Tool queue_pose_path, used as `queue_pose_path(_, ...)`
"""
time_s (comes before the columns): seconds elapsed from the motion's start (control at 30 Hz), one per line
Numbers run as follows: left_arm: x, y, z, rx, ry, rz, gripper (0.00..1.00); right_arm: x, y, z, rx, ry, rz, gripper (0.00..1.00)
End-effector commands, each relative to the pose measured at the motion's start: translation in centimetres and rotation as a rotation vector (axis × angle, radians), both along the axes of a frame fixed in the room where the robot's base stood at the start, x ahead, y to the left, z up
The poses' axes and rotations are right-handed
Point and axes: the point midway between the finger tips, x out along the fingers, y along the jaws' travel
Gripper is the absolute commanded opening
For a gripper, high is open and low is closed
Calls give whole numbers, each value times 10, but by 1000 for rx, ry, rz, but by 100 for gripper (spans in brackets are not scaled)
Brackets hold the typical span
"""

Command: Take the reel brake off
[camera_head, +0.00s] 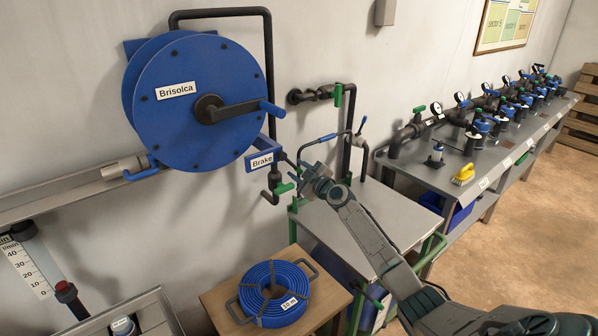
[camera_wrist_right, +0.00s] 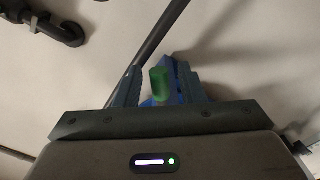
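The blue hose reel (camera_head: 195,105), labelled "Brisolca", hangs on the left wall with a crank. A blue plate marked "Brake" (camera_head: 262,161) sits at its lower right. A short dark brake lever (camera_head: 286,158) runs from beside the plate toward my right gripper (camera_head: 309,172). In the right wrist view, a green grip (camera_wrist_right: 160,84) stands between the two fingers of my right gripper (camera_wrist_right: 158,88), with blue behind it. The fingers are apart, with gaps seen beside the grip; contact is not clear. My left gripper is not in view.
A dark pipe with a green valve handle (camera_head: 285,188) is just below the brake. A grey-topped table (camera_head: 370,232) lies under my right arm. A coiled blue hose (camera_head: 274,294) rests on a wooden stand. A bench with several valves (camera_head: 440,176) is at right.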

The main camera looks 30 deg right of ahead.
Motion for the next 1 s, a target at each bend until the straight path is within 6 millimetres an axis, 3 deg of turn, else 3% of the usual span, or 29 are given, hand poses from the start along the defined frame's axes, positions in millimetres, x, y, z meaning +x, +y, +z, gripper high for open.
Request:
queue_pose_path(0.2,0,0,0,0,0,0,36,0,0,0,0,0,0,34)
queue_pose_path(0.37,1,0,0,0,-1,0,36,0,0,0,0,1,1,3)
queue_pose_path(0.4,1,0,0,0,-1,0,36,0,0,0,0,1,1,0)
queue_pose_path(0.73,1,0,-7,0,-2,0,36,0,-1,-1,-19,-1,0,0)
queue_pose_path(1.0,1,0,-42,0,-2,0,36,0,-9,0,-126,-11,-2,0)
